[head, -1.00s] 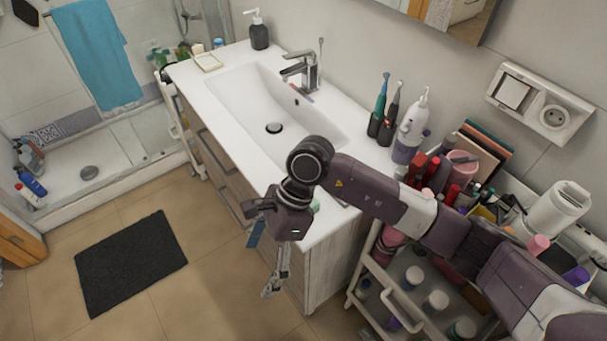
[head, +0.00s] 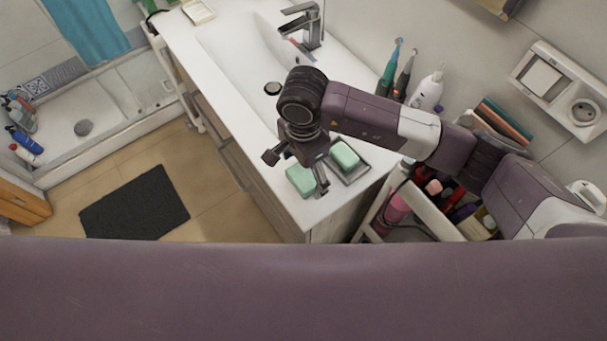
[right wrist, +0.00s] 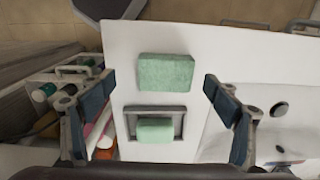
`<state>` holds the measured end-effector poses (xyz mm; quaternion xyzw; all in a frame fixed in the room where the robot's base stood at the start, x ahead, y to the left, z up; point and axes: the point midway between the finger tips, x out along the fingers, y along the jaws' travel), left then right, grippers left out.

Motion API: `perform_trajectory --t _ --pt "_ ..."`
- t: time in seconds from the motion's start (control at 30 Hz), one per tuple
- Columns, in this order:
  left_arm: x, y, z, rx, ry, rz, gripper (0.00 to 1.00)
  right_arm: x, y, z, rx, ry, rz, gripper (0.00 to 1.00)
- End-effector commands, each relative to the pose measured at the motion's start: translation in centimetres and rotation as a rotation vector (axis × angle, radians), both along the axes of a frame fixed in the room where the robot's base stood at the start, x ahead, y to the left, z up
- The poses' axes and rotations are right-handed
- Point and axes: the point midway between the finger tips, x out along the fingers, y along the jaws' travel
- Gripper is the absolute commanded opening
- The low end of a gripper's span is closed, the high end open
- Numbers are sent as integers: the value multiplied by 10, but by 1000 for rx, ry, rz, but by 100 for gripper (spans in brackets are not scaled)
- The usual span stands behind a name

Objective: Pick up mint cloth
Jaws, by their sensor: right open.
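The mint cloth (head: 301,181) looks like a folded, thick green block. It lies flat on the white counter near its front edge, and it shows whole in the right wrist view (right wrist: 166,72). My right gripper (head: 296,172) is open above the cloth and partly covers it in the head view. In the right wrist view its fingers (right wrist: 163,85) stand on the left and right of the cloth with gaps on both sides, holding nothing. My left gripper is not in view.
A smaller mint-green block (right wrist: 155,130), perhaps soap, sits in a grey dish (right wrist: 183,112) beside the cloth. The sink (head: 235,55) and faucet (head: 312,25) are on the counter (head: 180,42). Electric toothbrushes (head: 388,72) stand at the wall. A crowded cart (head: 435,215) is right of the counter.

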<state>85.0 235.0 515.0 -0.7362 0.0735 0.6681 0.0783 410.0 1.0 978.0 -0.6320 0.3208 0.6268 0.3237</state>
Motion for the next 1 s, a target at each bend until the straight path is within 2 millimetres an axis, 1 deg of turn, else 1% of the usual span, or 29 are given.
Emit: perform_trajectory --t 0.03,0.17,0.2,0.3,0.37,0.57,0.67,0.93,0.97,1.0 --pt "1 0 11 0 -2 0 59 -1 -1 -3 -4 6 -2 82" --pt "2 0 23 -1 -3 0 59 2 -1 -19 -3 5 -3 82" --pt "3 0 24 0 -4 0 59 1 -1 -26 -3 5 -3 82" --pt "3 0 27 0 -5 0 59 2 0 -37 -2 4 -2 82" --pt "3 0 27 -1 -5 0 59 3 0 -40 -1 2 -1 82" --pt "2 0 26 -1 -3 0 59 3 0 -41 -1 -1 0 82" --pt "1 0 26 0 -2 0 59 3 0 -41 0 0 0 73" --pt "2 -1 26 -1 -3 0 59 3 0 -41 0 0 -1 43" --pt "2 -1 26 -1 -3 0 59 3 0 -41 0 0 -1 41" --pt "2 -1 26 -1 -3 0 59 3 0 -41 0 0 -1 40"
